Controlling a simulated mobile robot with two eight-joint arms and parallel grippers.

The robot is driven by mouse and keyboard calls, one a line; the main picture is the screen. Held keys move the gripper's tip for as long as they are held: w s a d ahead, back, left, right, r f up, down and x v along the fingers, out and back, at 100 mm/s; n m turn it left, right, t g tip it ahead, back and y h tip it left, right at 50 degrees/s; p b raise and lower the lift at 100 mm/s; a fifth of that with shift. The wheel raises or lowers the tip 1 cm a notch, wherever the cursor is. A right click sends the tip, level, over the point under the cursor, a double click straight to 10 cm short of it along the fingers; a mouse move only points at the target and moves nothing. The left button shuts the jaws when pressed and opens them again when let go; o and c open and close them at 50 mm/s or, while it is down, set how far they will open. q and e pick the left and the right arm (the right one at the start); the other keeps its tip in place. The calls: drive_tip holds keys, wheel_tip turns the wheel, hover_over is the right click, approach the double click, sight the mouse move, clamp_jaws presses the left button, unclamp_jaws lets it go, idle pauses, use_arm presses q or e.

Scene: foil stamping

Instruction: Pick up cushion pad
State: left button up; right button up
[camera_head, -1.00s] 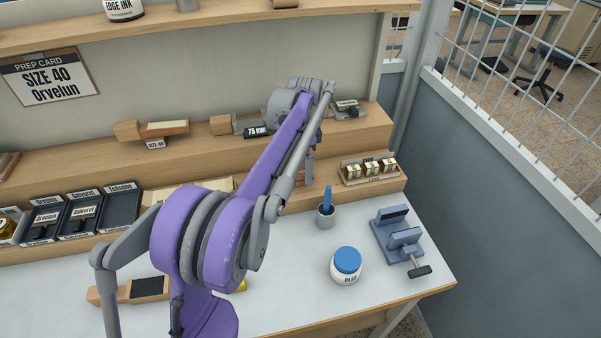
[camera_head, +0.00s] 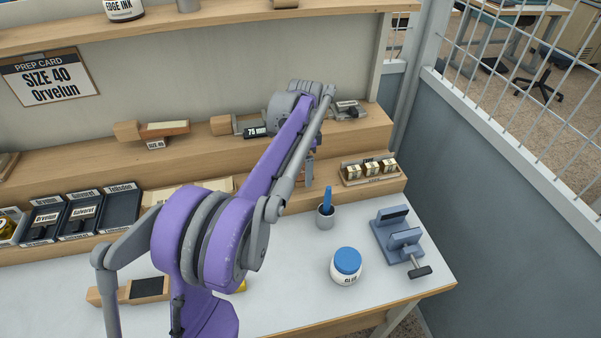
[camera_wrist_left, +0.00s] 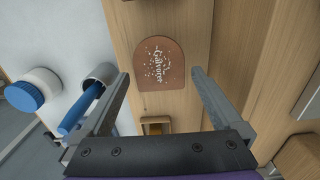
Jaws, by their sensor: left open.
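A flat brown pad (camera_wrist_left: 160,64) with one rounded end, light specks and lettering that looks like "Galvorst" lies on a wooden ledge in the left wrist view. It is the only pad-like piece there, but I cannot tell for sure that it is the cushion pad. My left gripper (camera_wrist_left: 160,78) is open, its fingers either side of the pad in the picture, with nothing between them. I cannot tell its height above the pad. In the head view my left arm hides most of this spot. My right gripper is not in view.
A cup with a blue-handled tool (camera_head: 326,216) and a blue-lidded glue jar (camera_head: 346,266) stand on the white bench, beside a blue-grey vise (camera_head: 402,236). A rack of gold blocks (camera_head: 371,181) sits on the ledge's right end. Dark labelled trays (camera_head: 82,213) are at left.

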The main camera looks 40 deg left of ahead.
use_arm(q)
drive_tip(key=c, duration=1.2)
drive_tip(key=shift+r, duration=0.1)
